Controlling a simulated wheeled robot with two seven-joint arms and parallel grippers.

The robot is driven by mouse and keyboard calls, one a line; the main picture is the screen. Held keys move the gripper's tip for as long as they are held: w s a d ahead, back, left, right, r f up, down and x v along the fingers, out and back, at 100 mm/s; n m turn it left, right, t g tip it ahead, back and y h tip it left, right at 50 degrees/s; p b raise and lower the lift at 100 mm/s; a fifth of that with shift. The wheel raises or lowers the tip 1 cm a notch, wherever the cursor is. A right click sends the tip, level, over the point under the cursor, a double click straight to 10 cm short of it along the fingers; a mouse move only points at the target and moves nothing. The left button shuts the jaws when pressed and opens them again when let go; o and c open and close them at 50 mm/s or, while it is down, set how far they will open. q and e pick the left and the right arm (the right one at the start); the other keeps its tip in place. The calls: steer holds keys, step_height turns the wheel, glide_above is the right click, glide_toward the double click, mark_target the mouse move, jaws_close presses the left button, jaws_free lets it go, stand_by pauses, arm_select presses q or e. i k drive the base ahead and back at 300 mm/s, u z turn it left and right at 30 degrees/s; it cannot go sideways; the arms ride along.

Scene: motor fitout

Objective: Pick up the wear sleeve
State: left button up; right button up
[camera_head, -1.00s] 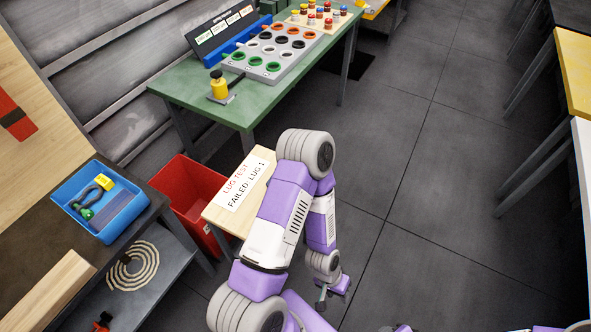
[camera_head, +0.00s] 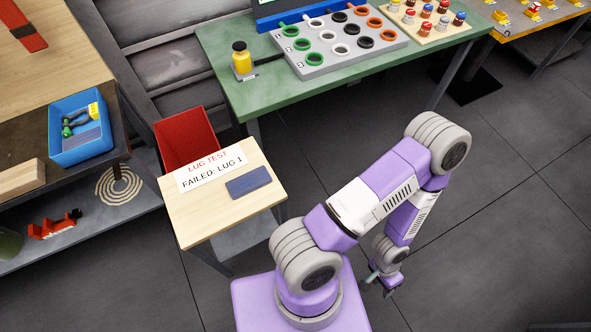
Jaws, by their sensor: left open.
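No part is clearly marked as the wear sleeve. Green, white, black and orange rings sit in rows on a grey tray (camera_head: 335,45) on the green table (camera_head: 228,72), and I cannot tell whether one of them is the sleeve. My left gripper (camera_head: 378,286) hangs low over the dark floor, right of the small wooden table. It is open, small in the view, and apart from the tray and the tables. My right gripper is not in view.
The small wooden table (camera_head: 205,222) bears a "LUG TEST / FAILED: LUG 1" sign and a blue-grey block (camera_head: 248,182). A red bin (camera_head: 185,138) stands behind it. A blue bin (camera_head: 80,150) is far left. Floor at right is clear.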

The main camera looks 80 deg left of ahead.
mark_target(244, 185)
steer(key=i, duration=0.5)
steer(key=u, duration=4.05)
steer(key=i, duration=0.5)
steer(key=z, duration=0.05)
